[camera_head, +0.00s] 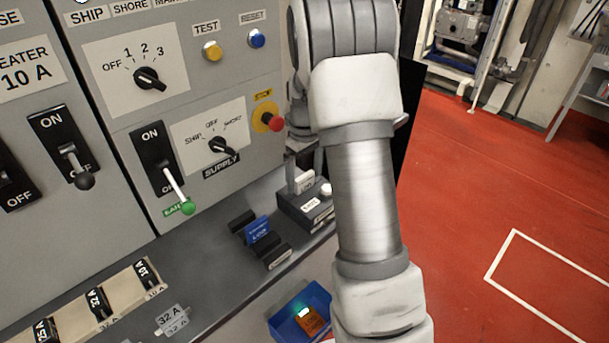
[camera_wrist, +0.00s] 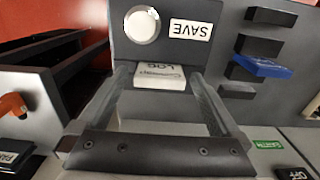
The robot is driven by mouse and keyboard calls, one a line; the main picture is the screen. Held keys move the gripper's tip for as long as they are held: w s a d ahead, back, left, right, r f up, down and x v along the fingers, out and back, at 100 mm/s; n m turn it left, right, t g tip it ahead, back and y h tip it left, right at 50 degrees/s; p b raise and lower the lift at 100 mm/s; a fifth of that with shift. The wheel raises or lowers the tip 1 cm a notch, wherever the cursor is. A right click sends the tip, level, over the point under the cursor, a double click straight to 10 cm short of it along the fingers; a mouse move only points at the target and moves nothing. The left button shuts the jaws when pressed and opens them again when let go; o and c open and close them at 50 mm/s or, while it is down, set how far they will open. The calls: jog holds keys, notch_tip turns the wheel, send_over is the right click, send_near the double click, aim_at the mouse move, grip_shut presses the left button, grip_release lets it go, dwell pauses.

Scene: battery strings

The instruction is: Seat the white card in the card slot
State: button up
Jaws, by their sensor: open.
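The white card (camera_wrist: 160,76), with dark lettering that includes "LOG", stands at the dark box (camera_wrist: 190,58) that carries a white round button and a SAVE label. In the head view the card (camera_head: 304,181) shows at the back of this box (camera_head: 290,203). It appears to sit in the box's slot, but the slot mouth is hidden and I cannot tell how deep it is. My gripper (camera_wrist: 161,82) is open, with one finger on each side of the card and gaps visible. In the head view my arm hides most of the gripper.
A blue card (camera_head: 257,229) stands between black holders on the grey shelf beside the box. A blue bin (camera_head: 285,325) with an orange item is below the shelf edge. The panel's green-tipped lever (camera_head: 178,190) and red knob (camera_head: 276,124) stick out nearby.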

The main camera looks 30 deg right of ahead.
aim_at(304, 175)
notch_tip(304, 175, up, 12)
jog(key=s+a+r+m+t, duration=0.2)
jog(key=s+a+r+t, duration=0.1)
jog(key=s+a+r, duration=0.7)
jog(key=s+a+f+m+t, duration=0.1)
jog(key=s+a+f+t, duration=0.1)
jog(key=s, duration=1.3)
jog(key=shift+a+f+m+t+p, duration=0.2)
jog(key=shift+a+m+t+p, duration=0.15)
jog(key=shift+a, duration=0.5)
jog(key=shift+s, duration=0.1)
